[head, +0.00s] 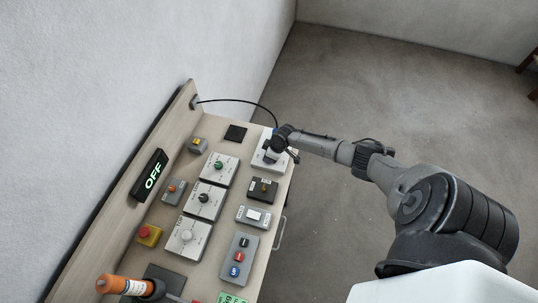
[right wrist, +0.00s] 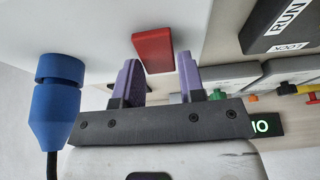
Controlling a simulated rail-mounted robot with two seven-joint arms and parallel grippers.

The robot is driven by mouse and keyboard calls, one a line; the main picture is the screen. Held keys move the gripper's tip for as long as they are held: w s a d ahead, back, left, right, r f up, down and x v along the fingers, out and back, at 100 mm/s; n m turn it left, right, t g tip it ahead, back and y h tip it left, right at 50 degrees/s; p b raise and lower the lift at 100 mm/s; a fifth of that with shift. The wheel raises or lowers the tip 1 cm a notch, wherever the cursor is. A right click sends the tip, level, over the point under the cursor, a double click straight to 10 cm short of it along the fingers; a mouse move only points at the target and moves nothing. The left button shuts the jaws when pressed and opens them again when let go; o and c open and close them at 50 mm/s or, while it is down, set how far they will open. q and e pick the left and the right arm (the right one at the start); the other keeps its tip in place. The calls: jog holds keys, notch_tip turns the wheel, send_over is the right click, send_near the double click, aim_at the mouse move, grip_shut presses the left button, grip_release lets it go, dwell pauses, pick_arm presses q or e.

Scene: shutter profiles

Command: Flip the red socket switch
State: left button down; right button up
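The red socket switch (right wrist: 153,50) is a red rocker on the white socket box (head: 264,163) at the far right end of the panel. In the right wrist view it shows just ahead of the gap between the purple fingertips of my right gripper (right wrist: 159,68). The fingers are apart with nothing between them; I cannot tell whether either touches the switch. In the head view my right gripper (head: 275,150) is over the socket box and hides the switch. My left gripper is not in view.
A blue plug (right wrist: 57,100) with a black cable is left of the fingers in the right wrist view. A black switch box (head: 262,189) is close to the socket box. Several knobs and buttons fill the panel. A sign (head: 151,175) reads OFF. Open floor lies right of the bench.

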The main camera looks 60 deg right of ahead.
jog(key=o, duration=0.3)
jog(key=shift+o, duration=0.2)
jog(key=v, duration=1.3)
jog(key=shift+s+r+p, duration=0.2)
jog(key=shift+r+p, duration=0.15)
jog(key=shift+p, duration=0.1)
